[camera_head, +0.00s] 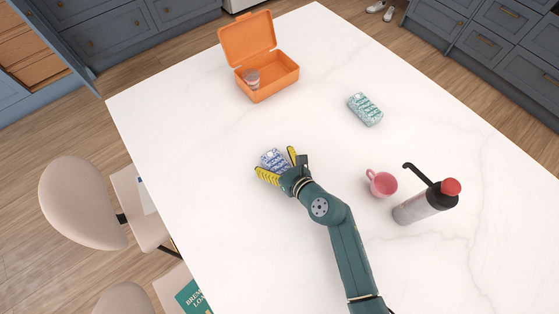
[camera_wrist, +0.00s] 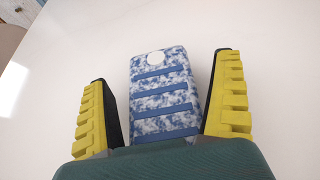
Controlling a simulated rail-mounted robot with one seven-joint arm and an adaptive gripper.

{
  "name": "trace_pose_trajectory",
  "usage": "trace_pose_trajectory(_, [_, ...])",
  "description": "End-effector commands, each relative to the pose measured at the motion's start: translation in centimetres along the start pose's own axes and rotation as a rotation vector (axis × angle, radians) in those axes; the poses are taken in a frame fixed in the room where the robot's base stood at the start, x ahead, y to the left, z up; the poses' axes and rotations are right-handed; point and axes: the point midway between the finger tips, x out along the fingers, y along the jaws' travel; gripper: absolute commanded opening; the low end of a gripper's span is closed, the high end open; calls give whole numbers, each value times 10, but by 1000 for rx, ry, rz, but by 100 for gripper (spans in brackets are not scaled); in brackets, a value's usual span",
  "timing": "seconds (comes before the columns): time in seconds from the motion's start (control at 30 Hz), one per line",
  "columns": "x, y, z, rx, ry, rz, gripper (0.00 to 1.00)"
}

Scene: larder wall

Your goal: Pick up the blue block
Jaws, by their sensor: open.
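The blue block (camera_head: 273,158) lies on the white table, patterned in blue and white. In the wrist view the block (camera_wrist: 162,95) shows blue stripes and a white round spot near its far end. My gripper (camera_head: 275,160) is open around it, with one yellow finger on each side. The near end of the block is hidden behind the gripper body.
An open orange box (camera_head: 275,83) with a small cup-like item (camera_head: 251,78) inside stands at the back. A green patterned block (camera_head: 365,109), a pink mug (camera_head: 381,183) and a grey bottle (camera_head: 422,203) with a red cap and black spout stand to the right. The table's left side is clear.

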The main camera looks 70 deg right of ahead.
Motion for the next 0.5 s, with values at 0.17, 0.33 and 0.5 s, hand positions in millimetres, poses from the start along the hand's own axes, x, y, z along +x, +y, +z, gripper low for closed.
trace_pose_trajectory(0.17, [1,0,0,1,1,-1,96])
trace_pose_trajectory(0.33, [0,0,0,1,1,0,69])
trace_pose_trajectory(0.5, [0,0,0,1,1,0,37])
